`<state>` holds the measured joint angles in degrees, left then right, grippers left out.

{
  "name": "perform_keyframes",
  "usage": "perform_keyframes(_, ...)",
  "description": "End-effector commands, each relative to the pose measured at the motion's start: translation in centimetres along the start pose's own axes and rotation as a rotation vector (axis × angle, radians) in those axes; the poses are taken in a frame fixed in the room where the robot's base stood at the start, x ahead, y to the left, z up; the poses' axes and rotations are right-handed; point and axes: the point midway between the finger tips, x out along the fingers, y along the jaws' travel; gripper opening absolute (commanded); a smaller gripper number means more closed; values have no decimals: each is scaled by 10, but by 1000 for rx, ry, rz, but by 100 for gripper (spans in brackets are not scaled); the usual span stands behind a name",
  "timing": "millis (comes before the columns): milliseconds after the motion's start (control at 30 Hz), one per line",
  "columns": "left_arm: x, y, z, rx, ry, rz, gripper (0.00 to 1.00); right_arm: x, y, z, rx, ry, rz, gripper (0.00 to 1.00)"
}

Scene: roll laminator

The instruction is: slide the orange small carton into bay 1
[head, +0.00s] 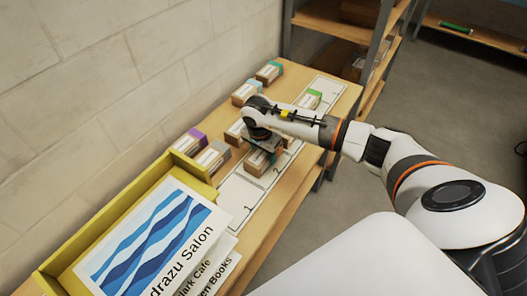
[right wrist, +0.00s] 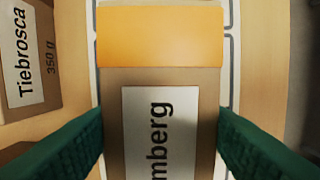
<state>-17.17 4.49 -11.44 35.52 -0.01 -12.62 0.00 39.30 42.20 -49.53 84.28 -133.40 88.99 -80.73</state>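The orange small carton (right wrist: 160,38) is brown with an orange end band and a white label reading "mberg". It fills the middle of the right wrist view. In the head view the carton (head: 257,161) lies on the table beside the number 2, partly hidden under my right gripper (head: 262,143). In the right wrist view the green fingers of my right gripper (right wrist: 160,128) stand at both long sides of the carton, with no gap visible. Bay 1 (head: 238,195) is a white outlined space on the table and looks empty. My left gripper is not in view.
A carton labelled Tiebrosca (right wrist: 30,60) lies left of the orange one. Purple-ended (head: 188,142), grey-ended (head: 213,156) and teal-ended (head: 268,72) cartons line the wall side. A green-ended carton (head: 310,99) lies farther along the bays. A yellow tray (head: 60,262) with printed sheets fills the near end.

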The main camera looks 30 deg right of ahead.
Motion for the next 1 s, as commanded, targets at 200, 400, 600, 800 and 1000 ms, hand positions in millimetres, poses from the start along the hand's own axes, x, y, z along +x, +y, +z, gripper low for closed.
perform_keyframes(200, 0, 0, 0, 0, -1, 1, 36, 0, 0, 0, 0, 0, 0, 28)
perform_keyframes(400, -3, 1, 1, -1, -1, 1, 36, -2, 0, -7, -2, 0, 0, 28)
perform_keyframes(600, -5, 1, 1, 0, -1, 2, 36, -4, -1, -17, -2, 0, 0, 28)
perform_keyframes(800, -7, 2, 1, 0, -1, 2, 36, -5, -2, -27, -1, 0, 0, 28)
perform_keyframes(1000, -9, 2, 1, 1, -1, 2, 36, -6, -2, -37, -1, 0, 1, 28)
